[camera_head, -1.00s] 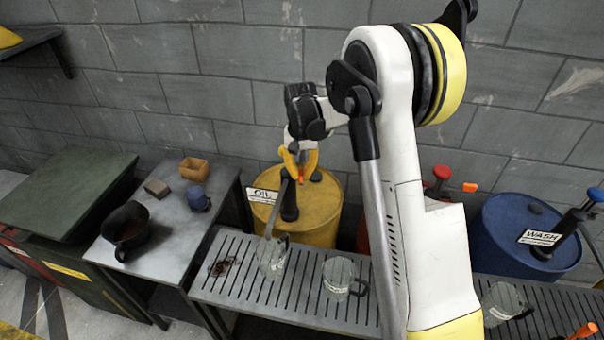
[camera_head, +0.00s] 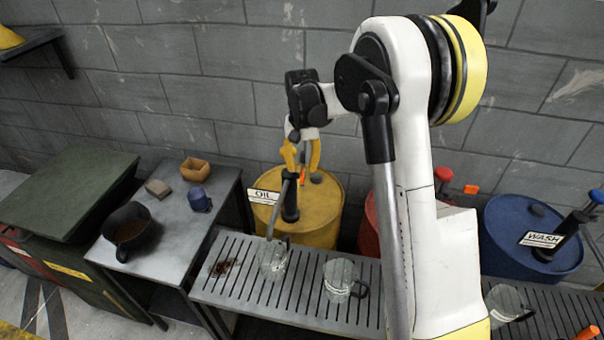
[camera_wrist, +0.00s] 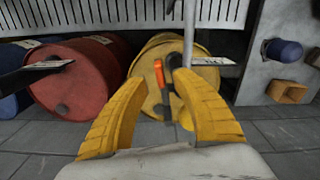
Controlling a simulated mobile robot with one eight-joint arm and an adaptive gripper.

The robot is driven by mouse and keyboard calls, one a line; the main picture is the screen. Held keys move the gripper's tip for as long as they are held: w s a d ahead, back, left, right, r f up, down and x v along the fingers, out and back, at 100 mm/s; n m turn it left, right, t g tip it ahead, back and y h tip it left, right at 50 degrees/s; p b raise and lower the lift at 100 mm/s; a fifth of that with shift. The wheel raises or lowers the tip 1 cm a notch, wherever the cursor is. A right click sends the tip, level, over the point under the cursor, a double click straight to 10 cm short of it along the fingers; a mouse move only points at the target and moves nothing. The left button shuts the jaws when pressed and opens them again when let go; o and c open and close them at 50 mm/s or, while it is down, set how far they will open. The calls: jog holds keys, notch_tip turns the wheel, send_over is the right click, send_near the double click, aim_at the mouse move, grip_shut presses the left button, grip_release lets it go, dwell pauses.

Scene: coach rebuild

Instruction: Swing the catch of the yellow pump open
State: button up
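The yellow drum (camera_head: 325,205) labelled OIL stands behind the slatted bench. Its black pump (camera_head: 290,205) rises from the lid, with a spout reaching down over the bench. The orange catch (camera_head: 302,178) shows just below my gripper (camera_head: 301,168). In the wrist view, the orange catch (camera_wrist: 158,73) appears between the spread yellow fingers of my gripper (camera_wrist: 160,82), beside the black pump (camera_wrist: 174,68). The gripper is open and empty. I cannot tell how far the fingertips are from the catch.
Glass mugs (camera_head: 272,262) stand on the slatted bench (camera_head: 235,285). A red drum (camera_wrist: 80,80) and a blue drum (camera_head: 520,225) labelled WASH stand to the right in the head view. A metal table (camera_head: 175,225) with small objects is at left. The block wall is close behind.

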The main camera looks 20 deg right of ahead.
aim_at(302, 173)
notch_tip(302, 173, up, 8)
jog(key=shift+r, duration=0.2)
dwell(0.3)
jog(key=shift+s, duration=0.1)
jog(key=s+a+r+n+t+b, duration=0.1)
jog(key=s+a+r+t, duration=0.15)
jog(key=s, duration=0.45)
jog(key=s+a+r+n+t+b, duration=0.1)
jog(key=s+a+r, duration=0.15)
jog(key=s, duration=0.45)
jog(key=s+a+f+n+t+b, duration=0.1)
jog(key=s+f+t, duration=0.1)
jog(key=s, duration=0.5)
jog(key=s+a+f+n+t, duration=0.1)
jog(key=s+f, duration=0.1)
jog(key=s, duration=0.4)
jog(key=shift+s+f+n+t+b, duration=0.35)
jog(key=shift+f+n+b, duration=0.05)
